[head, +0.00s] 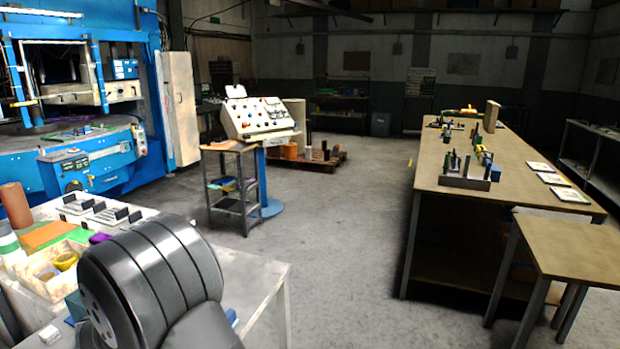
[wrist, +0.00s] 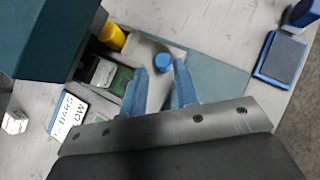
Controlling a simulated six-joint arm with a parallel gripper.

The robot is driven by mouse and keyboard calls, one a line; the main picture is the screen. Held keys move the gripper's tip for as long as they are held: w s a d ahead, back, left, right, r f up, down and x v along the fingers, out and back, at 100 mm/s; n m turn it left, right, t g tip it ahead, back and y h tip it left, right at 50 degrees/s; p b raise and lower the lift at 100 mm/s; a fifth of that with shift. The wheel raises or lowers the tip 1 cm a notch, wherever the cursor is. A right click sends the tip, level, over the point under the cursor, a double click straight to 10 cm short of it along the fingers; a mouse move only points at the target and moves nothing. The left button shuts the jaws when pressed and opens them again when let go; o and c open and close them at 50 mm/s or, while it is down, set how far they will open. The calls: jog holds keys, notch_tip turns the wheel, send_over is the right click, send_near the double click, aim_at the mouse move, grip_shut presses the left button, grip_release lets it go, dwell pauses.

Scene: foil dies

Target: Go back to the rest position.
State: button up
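In the wrist view my gripper (wrist: 161,70) shows two blue fingers standing apart, with a visible gap between them. A small round blue knob or cap (wrist: 162,62) lies in line with the gap near the fingertips, on a pale surface. I see nothing held between the fingers. In the head view my dark, rounded arm link fills the lower left above the bench, and my gripper is hidden there.
Beneath the gripper is a tray with compartments, a yellow cylinder (wrist: 112,36) and a lettered white card (wrist: 68,115). A blue-edged pad (wrist: 280,57) lies to the right. In the head view are a blue press (head: 95,160), a control console (head: 258,118) and a long table (head: 450,185); open floor lies between.

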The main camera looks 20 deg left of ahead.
jog(key=shift+x, duration=2.5)
jog(key=shift+o, duration=0.2)
jog(key=o, duration=1)
jog(key=shift+r, duration=0.15)
jog(key=shift+o, duration=0.2)
jog(key=shift+a+r, duration=0.15)
jog(key=shift+r, duration=0.05)
jog(key=o, duration=0.5)
jog(key=r, duration=0.2)
jog(key=r+m, duration=0.1)
jog(key=shift+w+r, duration=0.25)
jog(key=shift+r, duration=0.15)
jog(key=s+d+r+m+g, duration=0.2)
jog(key=s+r, duration=0.1)
jog(key=r, duration=0.5)
jog(key=s+d+r+m+g+h, duration=0.1)
jog(key=s+d+r+m, duration=0.15)
jog(key=r, duration=0.55)
jog(key=s+d+r+m+g, duration=0.2)
jog(key=s+r, duration=0.2)
jog(key=r, duration=0.4)
jog(key=x, duration=0.9)
jog(key=shift+a+f, duration=0.15)
jog(key=shift+f, duration=0.15)
